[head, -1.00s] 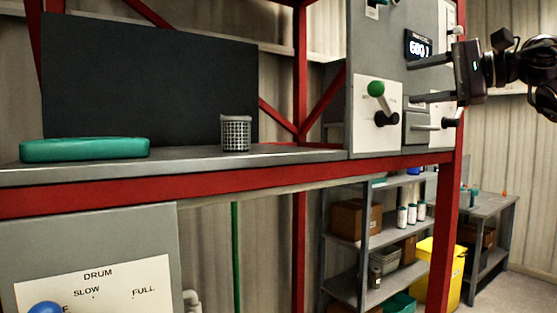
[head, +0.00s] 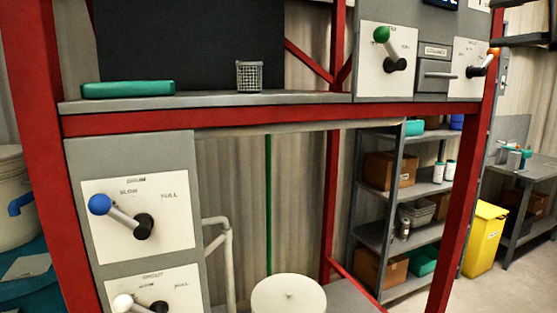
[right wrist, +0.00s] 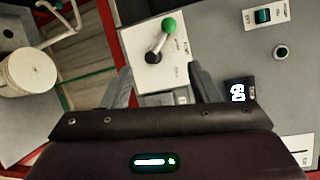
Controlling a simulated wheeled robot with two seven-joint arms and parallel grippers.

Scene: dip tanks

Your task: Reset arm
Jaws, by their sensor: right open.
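In the head view this lever (head: 381,35) points up and left. An orange-knobbed lever (head: 493,53) beside it points up and right, near the gripper in the picture. My left gripper is not in view.
A blue-knobbed lever (head: 100,204) marked DRUM and a white-knobbed lever (head: 123,303) are on the lower left panel. A teal pad (head: 128,89) and mesh basket (head: 249,76) sit on the ledge (head: 320,97). Red posts (head: 462,210) frame it. A yellow bin (head: 484,238) stands right.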

